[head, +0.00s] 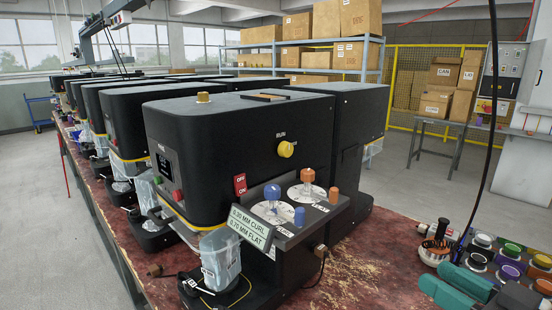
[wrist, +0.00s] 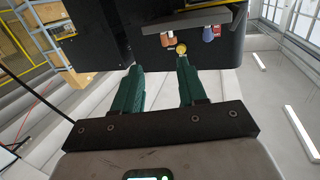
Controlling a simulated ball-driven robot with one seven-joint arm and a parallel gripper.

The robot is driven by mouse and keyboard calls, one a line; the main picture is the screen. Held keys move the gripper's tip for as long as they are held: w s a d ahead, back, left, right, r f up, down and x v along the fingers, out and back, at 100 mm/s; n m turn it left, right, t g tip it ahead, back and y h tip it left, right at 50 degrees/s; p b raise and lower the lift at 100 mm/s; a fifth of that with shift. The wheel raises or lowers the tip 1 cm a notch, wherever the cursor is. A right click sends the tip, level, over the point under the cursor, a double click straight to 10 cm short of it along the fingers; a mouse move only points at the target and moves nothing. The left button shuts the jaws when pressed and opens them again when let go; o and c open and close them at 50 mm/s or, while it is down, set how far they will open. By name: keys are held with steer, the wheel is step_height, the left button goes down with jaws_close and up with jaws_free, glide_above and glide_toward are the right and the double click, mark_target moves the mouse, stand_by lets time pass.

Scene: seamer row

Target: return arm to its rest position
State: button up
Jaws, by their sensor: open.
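My gripper (head: 432,276) shows as two green fingers at the lower right of the head view, above the bench beside the colored pots. In the wrist view my gripper (wrist: 159,66) has its fingers apart, with nothing between them. The nearest black machine (head: 230,150) stands left of the gripper in the head view. It has a yellow RUN knob (head: 286,149), a red OFF/ON switch (head: 240,184), and a blue knob (head: 272,193) and an orange knob (head: 307,176) on a side shelf. In the wrist view the machine (wrist: 110,25) appears upside down beyond the fingertips.
Several colored pots (head: 507,250) crowd the bench's right end near my gripper. The red bench top (head: 375,265) has loose shavings but is otherwise clear there. A black cable (head: 490,120) hangs at right. More machines stretch back left.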

steer(key=s+f+m+g+h, duration=0.2)
steer(key=s+f+g+h, duration=0.15)
steer(key=f, duration=1.05)
steer(key=s+d+f+m+g+h, duration=0.1)
steer(key=s+f+g, duration=0.2)
steer(key=s+f, duration=0.4)
steer(key=s+d+f+m+g+h, duration=0.1)
steer(key=s+f+g+h, duration=0.1)
steer(key=s+f+g, duration=0.2)
steer(key=s+f+m+g+h, duration=0.1)
steer(key=s+f+g, duration=0.2)
steer(key=s+f, duration=0.8)
steer(key=shift+s+d+f+m+g+h, duration=0.1)
steer(key=shift+s+d+m+g+h, duration=0.15)
steer(key=shift+d+m+h, duration=0.15)
